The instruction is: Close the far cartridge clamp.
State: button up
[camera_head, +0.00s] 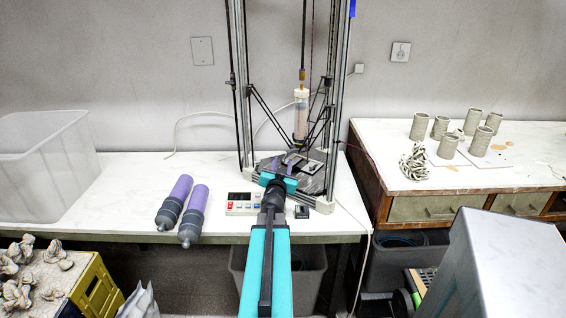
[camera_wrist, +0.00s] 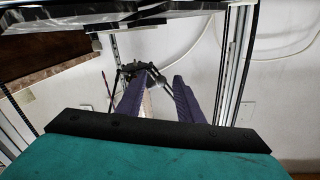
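The delta clay printer has tall metal columns (camera_head: 341,70) and an upright, pale clay cartridge (camera_head: 301,118) hanging between its thin black arms. I cannot make out the far cartridge clamp or whether it is open or closed. My gripper (camera_head: 282,162) is low inside the printer frame, over the dark base and below and slightly left of the cartridge. In the wrist view, its two purple fingers (camera_wrist: 158,82) stand apart. A dark jointed mechanism (camera_wrist: 135,70) shows beyond the fingertips, partly behind the left finger. I see nothing gripped.
Two purple-and-grey cartridges (camera_head: 196,214) lie on the white table left of the control box (camera_head: 242,204). A clear bin (camera_head: 45,165) stands far left. Clay cups (camera_head: 479,141) stand on the right bench. A grey box (camera_head: 490,265) is at front right.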

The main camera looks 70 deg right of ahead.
jog(key=shift+x, duration=1)
grip_shut()
